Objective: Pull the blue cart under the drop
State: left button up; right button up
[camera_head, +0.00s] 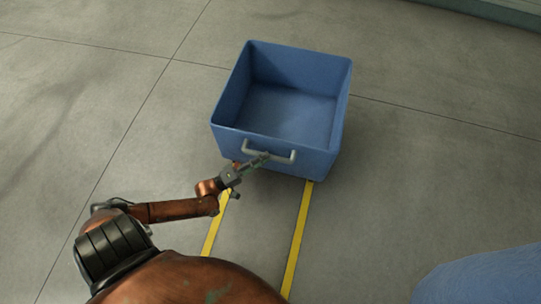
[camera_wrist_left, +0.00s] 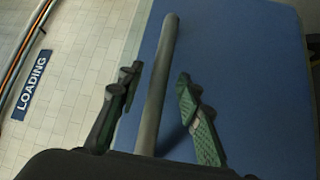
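The blue cart (camera_head: 228,97) is an open, empty bin on the grey floor, with a grey bar handle (camera_head: 290,157) on its near side. My left gripper (camera_head: 258,160) reaches the left part of this handle. In the left wrist view, the handle bar (camera_wrist_left: 163,50) runs between the two fingers of my left gripper (camera_wrist_left: 157,88), with a gap on each side. The fingers are open around the bar and not closed on it. The cart's blue wall (camera_wrist_left: 250,60) fills the right of that view. My right gripper is not in view.
Two yellow floor lines (camera_head: 297,240) run from under the cart toward me. A blue rounded surface (camera_head: 485,281) shows at the bottom right; I cannot tell what it is. A "LOADING" sign (camera_wrist_left: 30,88) is on a tiled surface. The floor around the cart is clear.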

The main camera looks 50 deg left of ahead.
pick_arm(q)
jog(key=shift+x, duration=1.15)
jog(key=shift+c, duration=0.7)
grip_shut()
